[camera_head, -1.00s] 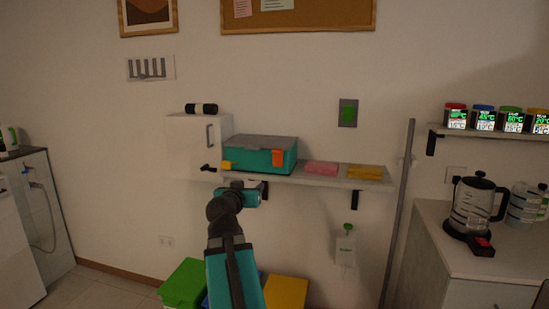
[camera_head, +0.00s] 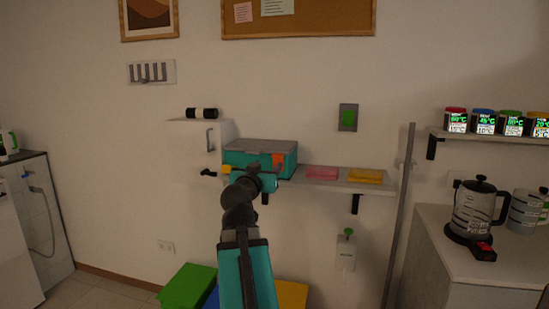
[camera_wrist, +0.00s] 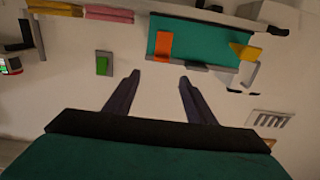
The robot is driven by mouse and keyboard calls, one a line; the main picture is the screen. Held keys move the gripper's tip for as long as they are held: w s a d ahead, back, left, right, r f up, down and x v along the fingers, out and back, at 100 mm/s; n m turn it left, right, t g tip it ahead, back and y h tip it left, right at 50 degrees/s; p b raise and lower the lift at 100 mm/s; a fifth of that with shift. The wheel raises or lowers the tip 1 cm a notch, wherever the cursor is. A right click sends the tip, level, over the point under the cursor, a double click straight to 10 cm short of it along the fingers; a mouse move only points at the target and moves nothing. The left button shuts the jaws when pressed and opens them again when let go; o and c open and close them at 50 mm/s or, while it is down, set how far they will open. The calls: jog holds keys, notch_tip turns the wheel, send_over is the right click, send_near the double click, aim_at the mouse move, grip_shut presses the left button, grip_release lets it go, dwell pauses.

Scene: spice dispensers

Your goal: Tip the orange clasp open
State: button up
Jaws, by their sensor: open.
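The teal box (camera_head: 260,146) with a grey lid stands on the wall shelf, its lid shut. The orange clasp (camera_head: 278,160) is on the right part of its front. A yellow clasp (camera_head: 226,169) is on the left part. My gripper (camera_head: 267,179) is in front of the box, just below and left of the orange clasp, and hides part of the box front. The wrist view is upside down and shows the orange clasp (camera_wrist: 163,46) beyond my open, empty gripper (camera_wrist: 159,77). The fingers are apart from the clasp.
A pink block (camera_head: 322,173) and a yellow block (camera_head: 365,176) lie on the shelf right of the box. A white cabinet (camera_head: 187,142) is at its left. A grey pole (camera_head: 398,220) stands further right.

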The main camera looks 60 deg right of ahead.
aim_at(277, 155)
jog(key=p+x, duration=0.2)
jog(key=shift+d+r+p, duration=0.2)
jog(key=shift+d+p, duration=0.05)
jog(key=shift+p, duration=0.05)
jog(key=p+x, duration=0.1)
jog(key=p, duration=0.5)
jog(key=shift+d, duration=0.25)
jog(key=p, duration=0.5)
jog(key=shift+w+d+p, duration=0.25)
jog(key=shift+d+p, duration=0.05)
jog(key=shift+d, duration=0.1)
jog(key=shift+p, duration=0.3)
jog(key=shift+p+x, duration=3.6)
jog(key=shift+x, duration=0.55)
jog(key=shift+f, duration=0.2)
